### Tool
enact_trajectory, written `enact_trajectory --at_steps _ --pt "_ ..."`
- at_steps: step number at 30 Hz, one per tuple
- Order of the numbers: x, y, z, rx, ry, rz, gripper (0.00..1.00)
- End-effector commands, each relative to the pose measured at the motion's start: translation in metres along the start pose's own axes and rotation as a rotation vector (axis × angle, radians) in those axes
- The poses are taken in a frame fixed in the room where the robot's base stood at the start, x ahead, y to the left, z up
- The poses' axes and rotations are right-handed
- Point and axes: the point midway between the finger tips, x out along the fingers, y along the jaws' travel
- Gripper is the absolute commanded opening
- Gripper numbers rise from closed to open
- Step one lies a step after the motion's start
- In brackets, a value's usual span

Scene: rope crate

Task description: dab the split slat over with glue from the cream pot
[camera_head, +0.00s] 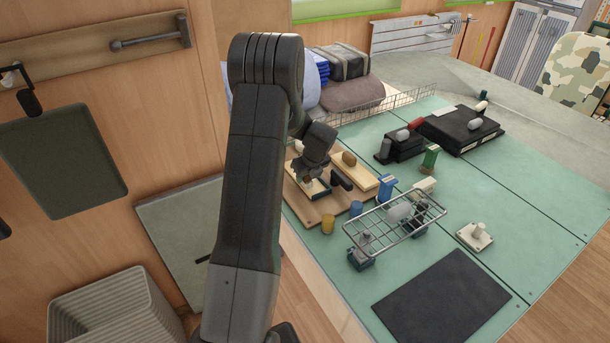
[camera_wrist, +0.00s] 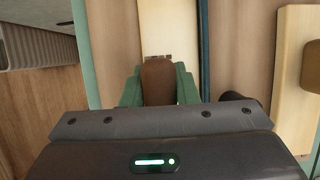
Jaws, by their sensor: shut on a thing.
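In the wrist view my gripper (camera_wrist: 158,88) has its green fingers shut on a brown rounded handle (camera_wrist: 158,80). The handle's lower end is hidden. A pale cream strip (camera_wrist: 168,25) lies beyond it, with a small dark, rough patch (camera_wrist: 155,57) by the handle's tip; I cannot tell whether this is the split. In the head view my gripper (camera_head: 311,172) is low over a cream piece with a dark edge (camera_head: 313,189), on a brown wooden board (camera_head: 303,206). I cannot tell contact from a small gap. I cannot surely pick out the cream pot.
A cream block (camera_head: 366,177) with a brown knob lies right of my gripper. A wire rack (camera_head: 385,240) is further right. A dark mat (camera_head: 440,300) lies bare at the front.

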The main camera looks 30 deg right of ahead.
Motion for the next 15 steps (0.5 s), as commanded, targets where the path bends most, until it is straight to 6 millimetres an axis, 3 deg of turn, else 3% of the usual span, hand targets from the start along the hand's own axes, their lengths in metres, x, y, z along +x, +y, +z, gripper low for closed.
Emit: enact_trajectory --at_steps 15 --pt "0.0042 0.0014 0.0004 0.002 0.006 0.005 0.09"
